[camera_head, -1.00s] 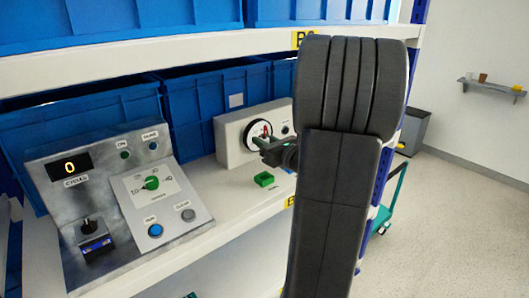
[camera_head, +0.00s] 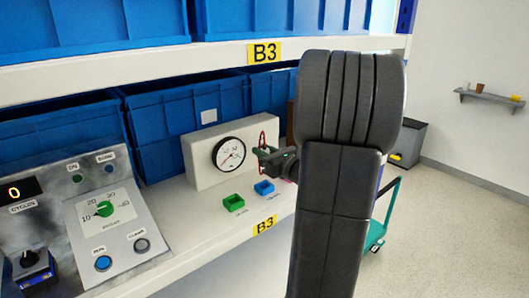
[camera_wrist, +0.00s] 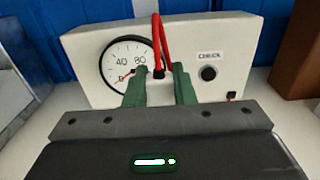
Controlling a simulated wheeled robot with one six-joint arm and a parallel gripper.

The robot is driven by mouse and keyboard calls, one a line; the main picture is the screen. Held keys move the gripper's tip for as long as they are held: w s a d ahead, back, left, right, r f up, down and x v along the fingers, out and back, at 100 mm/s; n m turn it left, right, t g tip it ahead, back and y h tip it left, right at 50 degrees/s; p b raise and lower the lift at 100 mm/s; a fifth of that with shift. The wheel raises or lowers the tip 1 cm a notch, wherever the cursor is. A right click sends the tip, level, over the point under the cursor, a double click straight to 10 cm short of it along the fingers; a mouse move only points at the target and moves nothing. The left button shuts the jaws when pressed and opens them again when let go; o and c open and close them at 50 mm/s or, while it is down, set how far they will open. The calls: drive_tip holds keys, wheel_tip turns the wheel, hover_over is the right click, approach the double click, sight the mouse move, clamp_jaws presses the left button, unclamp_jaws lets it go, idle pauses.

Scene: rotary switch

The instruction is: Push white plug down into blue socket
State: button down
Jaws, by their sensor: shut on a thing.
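The blue socket (camera_head: 264,188) sits on the white shelf near its front edge, just right of a green socket (camera_head: 234,203). My gripper (camera_head: 268,156) is above and slightly behind the blue socket in the head view, apart from it. In the wrist view its two green fingers (camera_wrist: 159,90) are shut on the white plug (camera_wrist: 159,94). The plug has a dark top with a red cable (camera_wrist: 157,30) rising from it. The plug's lower end is hidden behind the gripper body, and neither socket shows in the wrist view.
A white box with a round gauge (camera_head: 229,154) stands behind the sockets; a CHECK button (camera_wrist: 208,73) is on its right. A sloped control panel (camera_head: 120,225) stands at left. Blue bins (camera_head: 165,135) fill the back. An upper shelf (camera_head: 200,54) runs overhead.

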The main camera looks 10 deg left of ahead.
drive_tip(key=shift+f+b, duration=2.5)
drive_tip(key=shift+f, duration=0.4)
drive_tip(key=shift+f+b, duration=1.7)
drive_tip(key=c, duration=1.1)
unclamp_jaws()
drive_tip(key=shift+r, duration=0.1)
drive_tip(key=shift+c, duration=0.2)
drive_tip(key=v, duration=1.3)
drive_tip(key=shift+s+d+b, duration=0.25)
drive_tip(key=shift+s+b, duration=0.05)
drive_tip(key=shift+b, duration=0.15)
